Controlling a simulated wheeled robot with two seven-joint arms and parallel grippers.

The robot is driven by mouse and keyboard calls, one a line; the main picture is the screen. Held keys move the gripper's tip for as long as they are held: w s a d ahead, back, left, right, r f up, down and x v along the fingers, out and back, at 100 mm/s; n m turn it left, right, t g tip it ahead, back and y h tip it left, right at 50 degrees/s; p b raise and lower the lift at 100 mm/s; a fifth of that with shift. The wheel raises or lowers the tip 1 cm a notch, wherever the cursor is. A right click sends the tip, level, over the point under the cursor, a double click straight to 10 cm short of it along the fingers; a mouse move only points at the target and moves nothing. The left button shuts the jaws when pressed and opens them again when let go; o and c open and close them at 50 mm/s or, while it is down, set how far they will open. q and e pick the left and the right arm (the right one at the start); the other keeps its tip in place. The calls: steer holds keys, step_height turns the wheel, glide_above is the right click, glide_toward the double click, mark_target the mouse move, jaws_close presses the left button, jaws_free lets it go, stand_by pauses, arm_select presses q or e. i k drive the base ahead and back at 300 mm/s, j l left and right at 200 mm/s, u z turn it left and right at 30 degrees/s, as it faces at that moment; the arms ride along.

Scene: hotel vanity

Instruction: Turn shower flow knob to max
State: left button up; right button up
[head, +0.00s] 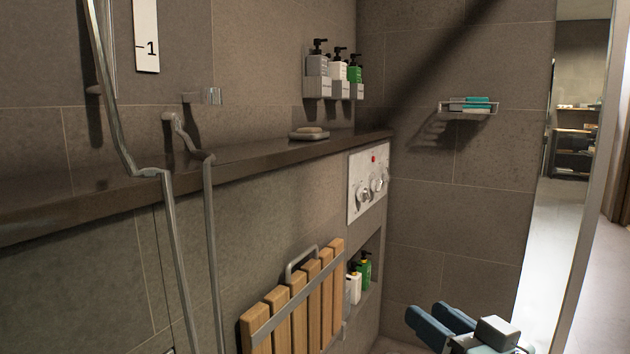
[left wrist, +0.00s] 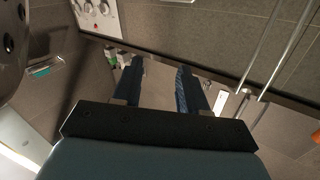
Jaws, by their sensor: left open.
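The shower control panel (head: 354,205) is a pale plate on the left wall below the ledge. It carries several round metal knobs (head: 362,194) and a small red mark. I cannot tell which knob sets the flow, nor how it is turned. The panel (left wrist: 118,27) also shows at the top left of the left wrist view, apart from the fingers. My left gripper (head: 426,311) is at the lower right of the head view, below and right of the panel. Its two blue fingers (left wrist: 160,68) are apart with nothing between them. My right gripper is not in view.
Bottles (head: 365,270) stand in a wall niche. A ledge (head: 250,158) holds a soap dish (head: 309,134). Metal pipes (head: 178,250) stand at left, a glass edge (head: 575,250) at right.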

mark_target(362, 195)
steer(key=i+l+u, duration=0.15)
steer(key=l, duration=0.2)
steer(key=i+l+u, duration=0.35)
steer(key=l, duration=0.4)
steer(key=i+l+u, duration=0.2)
steer(key=l, duration=0.25)
steer(key=i+l+u, duration=0.15)
steer(key=l, duration=0.3)
steer(key=i+l+u, duration=0.2)
steer(key=l, duration=0.25)
steer(key=l+u, duration=0.15)
steer(key=l, duration=0.25)
